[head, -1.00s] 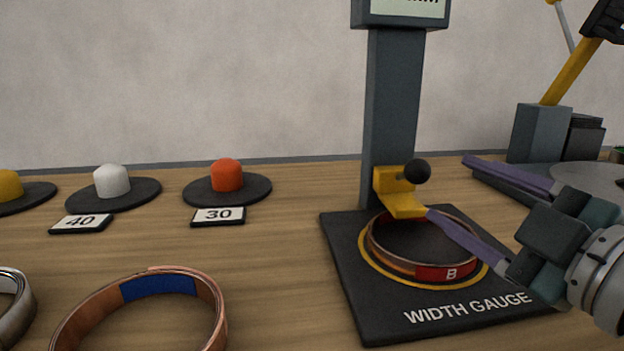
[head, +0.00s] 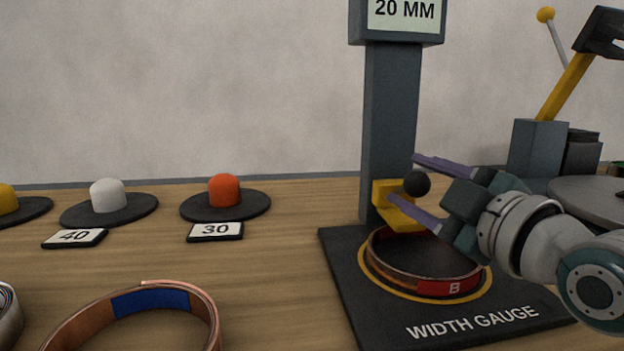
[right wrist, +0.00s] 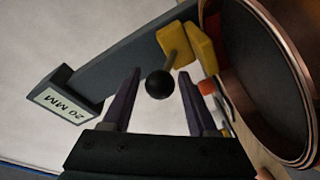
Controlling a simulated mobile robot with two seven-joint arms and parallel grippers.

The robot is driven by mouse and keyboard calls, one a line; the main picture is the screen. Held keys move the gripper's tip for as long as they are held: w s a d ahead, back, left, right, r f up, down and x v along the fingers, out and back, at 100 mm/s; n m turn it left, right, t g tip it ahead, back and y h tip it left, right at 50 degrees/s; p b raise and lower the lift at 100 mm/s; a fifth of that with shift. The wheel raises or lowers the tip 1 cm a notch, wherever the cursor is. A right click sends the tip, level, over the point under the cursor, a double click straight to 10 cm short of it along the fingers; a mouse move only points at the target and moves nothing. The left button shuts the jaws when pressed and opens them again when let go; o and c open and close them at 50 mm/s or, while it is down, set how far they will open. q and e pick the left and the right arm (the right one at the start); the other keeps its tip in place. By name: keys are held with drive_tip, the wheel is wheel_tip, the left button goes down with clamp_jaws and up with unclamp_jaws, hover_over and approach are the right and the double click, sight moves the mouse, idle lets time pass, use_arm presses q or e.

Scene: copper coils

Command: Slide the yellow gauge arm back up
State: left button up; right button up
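The yellow gauge arm (head: 396,212) sits low on the grey column (head: 388,120) of the width gauge, at the rim of a copper coil with a red B label (head: 440,288). A black ball knob (head: 417,183) sticks out from the arm. My right gripper (head: 402,178) is open, one purple finger above the knob and one below. In the right wrist view the knob (right wrist: 160,84) is between the fingers, with gaps on both sides. The display (head: 404,11) reads 20 MM. My left gripper is not in view.
The coil lies on the gauge's black base (head: 350,290). A coil with a blue label (head: 150,303) lies at the front left. Stands with orange (head: 225,188) and white (head: 108,194) caps are behind it. A machine with a yellow lever (head: 565,85) stands at right.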

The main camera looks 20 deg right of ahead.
clamp_jaws()
idle(1.1)
